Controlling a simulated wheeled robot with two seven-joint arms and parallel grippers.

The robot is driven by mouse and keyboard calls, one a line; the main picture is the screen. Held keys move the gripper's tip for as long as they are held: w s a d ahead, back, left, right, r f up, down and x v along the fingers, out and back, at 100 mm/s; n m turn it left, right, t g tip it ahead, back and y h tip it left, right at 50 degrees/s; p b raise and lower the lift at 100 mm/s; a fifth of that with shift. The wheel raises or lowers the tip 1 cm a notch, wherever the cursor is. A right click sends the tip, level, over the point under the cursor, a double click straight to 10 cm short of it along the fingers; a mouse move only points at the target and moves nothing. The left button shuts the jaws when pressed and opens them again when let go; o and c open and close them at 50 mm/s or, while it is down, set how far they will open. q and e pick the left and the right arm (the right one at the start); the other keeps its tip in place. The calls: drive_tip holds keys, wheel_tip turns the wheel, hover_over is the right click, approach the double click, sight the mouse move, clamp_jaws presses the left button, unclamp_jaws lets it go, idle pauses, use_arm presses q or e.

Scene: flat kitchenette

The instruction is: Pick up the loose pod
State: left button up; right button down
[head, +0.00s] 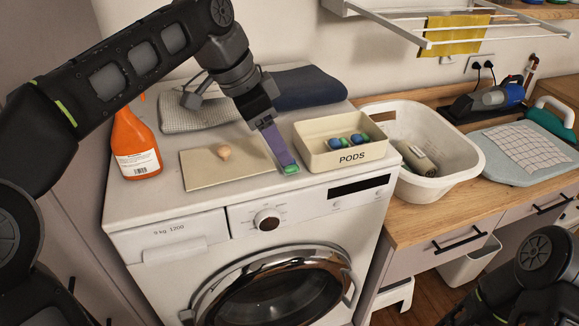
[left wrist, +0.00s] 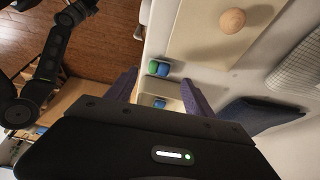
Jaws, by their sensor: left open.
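The loose pod (head: 291,169), green on top, lies on the washing machine's white top near its front edge, just left of the pods box. In the left wrist view the pod (left wrist: 159,68) shows green and blue. My left gripper (head: 287,163) points down at the pod, its purple fingertips close by it. In the left wrist view my left gripper (left wrist: 160,88) is open, fingers on either side in the picture, with the pod in line with the gap. I cannot tell whether they touch it. My right gripper is not in view.
The cream PODS box (head: 313,156) with several pods stands close right. A beige board (head: 200,172) bearing a small round object (head: 224,152) lies left. An orange spray bottle (head: 136,146) stands farther left. Folded cloths (head: 305,88) lie behind, and a white basket (head: 461,153) is right.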

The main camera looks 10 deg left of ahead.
sight(290, 166)
use_arm(q)
drive_tip(key=shift+p+x, duration=0.5)
drive_tip(key=shift+x, duration=2.1)
drive_tip(key=c, duration=0.9)
